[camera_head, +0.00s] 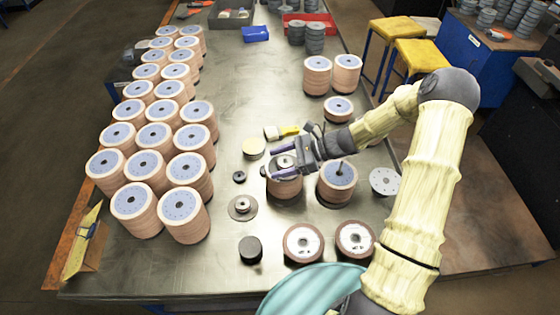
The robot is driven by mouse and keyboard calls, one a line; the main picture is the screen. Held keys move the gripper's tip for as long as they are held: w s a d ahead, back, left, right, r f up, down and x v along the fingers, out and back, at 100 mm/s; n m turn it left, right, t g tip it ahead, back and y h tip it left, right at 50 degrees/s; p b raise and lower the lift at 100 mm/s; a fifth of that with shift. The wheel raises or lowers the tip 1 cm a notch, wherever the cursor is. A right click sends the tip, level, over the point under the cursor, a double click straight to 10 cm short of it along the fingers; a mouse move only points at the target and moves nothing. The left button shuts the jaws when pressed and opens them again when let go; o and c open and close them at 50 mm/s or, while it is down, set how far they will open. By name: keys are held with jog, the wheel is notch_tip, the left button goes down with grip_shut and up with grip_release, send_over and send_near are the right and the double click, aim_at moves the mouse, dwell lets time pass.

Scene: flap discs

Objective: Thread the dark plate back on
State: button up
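My gripper (277,162) is over a flap-disc stack (285,188), right of the table's middle. Its purple fingers stand apart on either side of a small round grey metal piece (285,161) at the stack's top. I cannot tell whether they touch it. Several pieces could be the dark plate: a grey round plate with a raised hub (242,208) lies flat on the table, left of the stack. A black round block (251,248) is nearer the front, and a small dark ring (239,176) is farther back. Another stack (337,184) to the right has a thin dark upright at its centre.
Many disc stacks (154,136) fill the table's left side. Two brown-rimmed discs (303,243) (355,239) are at the front, and a pale perforated disc (384,181) lies right. A yellow-handled tool (285,131) and pale round tin (254,148) are behind the gripper.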

jog(key=shift+d, duration=0.1)
jog(key=shift+d, duration=0.2)
jog(key=b+v, duration=0.3)
jog(key=v, duration=1.4)
